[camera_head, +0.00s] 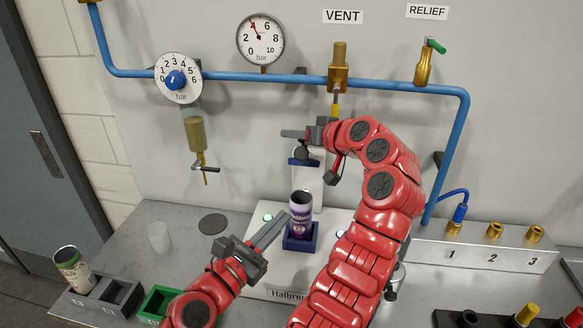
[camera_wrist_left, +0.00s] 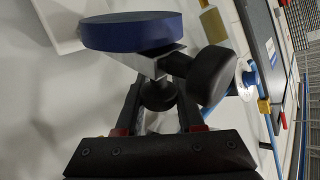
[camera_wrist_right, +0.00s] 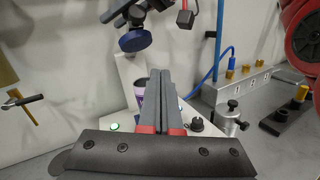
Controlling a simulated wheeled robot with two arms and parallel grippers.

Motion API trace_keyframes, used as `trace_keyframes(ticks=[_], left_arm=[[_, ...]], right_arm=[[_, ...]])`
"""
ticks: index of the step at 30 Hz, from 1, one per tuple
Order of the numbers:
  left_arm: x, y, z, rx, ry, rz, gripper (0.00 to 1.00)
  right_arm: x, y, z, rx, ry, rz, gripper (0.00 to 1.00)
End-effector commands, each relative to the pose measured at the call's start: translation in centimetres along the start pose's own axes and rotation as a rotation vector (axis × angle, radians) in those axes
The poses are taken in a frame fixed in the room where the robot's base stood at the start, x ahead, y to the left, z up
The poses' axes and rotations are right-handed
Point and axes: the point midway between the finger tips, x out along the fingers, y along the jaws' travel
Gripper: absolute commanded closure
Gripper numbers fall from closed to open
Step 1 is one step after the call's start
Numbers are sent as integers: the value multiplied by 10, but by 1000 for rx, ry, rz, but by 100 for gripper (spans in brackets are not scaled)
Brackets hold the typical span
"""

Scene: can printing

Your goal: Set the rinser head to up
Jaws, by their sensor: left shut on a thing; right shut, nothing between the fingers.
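The rinser head shows as a blue disc (camera_head: 303,161) with a black knob beside it, at the white column behind the purple can (camera_head: 301,212). Up close in the left wrist view are the blue disc (camera_wrist_left: 130,32), a larger black knob (camera_wrist_left: 212,75) and a smaller black round part (camera_wrist_left: 158,95). My left gripper (camera_head: 300,134) is at the head, its fingers shut on the black round part; the exact contact is partly hidden. My right gripper (camera_head: 272,230) is shut and empty, left of the can. Its closed fingers show in the right wrist view (camera_wrist_right: 160,85).
The can stands in a blue holder (camera_head: 300,243) on a white base. A pressure knob (camera_head: 177,80), gauge (camera_head: 260,40) and blue pipe (camera_head: 240,76) are on the wall. A printed can (camera_head: 73,268) stands at the far left. The grey bench has free room around a dark disc (camera_head: 212,224).

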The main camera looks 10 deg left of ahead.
Motion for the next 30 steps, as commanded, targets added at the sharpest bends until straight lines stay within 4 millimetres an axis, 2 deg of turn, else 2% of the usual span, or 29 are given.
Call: trace_keyframes(ticks=[1, 3, 5, 8, 11, 21, 30], left_arm=[[0, 1, 2, 2, -3, 1, 100], [1, 1, 2, 2, -3, 1, 100], [1, 1, 2, 2, -3, 0, 100], [1, 1, 2, 2, -3, 0, 100], [1, 1, 2, 2, -3, 0, 100], [0, 1, 1, 2, -3, 0, 100], [0, 1, 1, 2, -2, 1, 100]], right_arm=[[-10, 16, 8, 63, 15, 43, 100], [-19, 29, 12, 124, 34, 83, 100], [-22, 36, 15, 154, 43, 101, 100], [-17, 40, 16, 171, 47, 111, 100], [-2, 41, 16, 170, 46, 109, 100], [71, 48, 14, 165, 42, 107, 100], [100, 48, 37, 167, 44, 108, 100]])
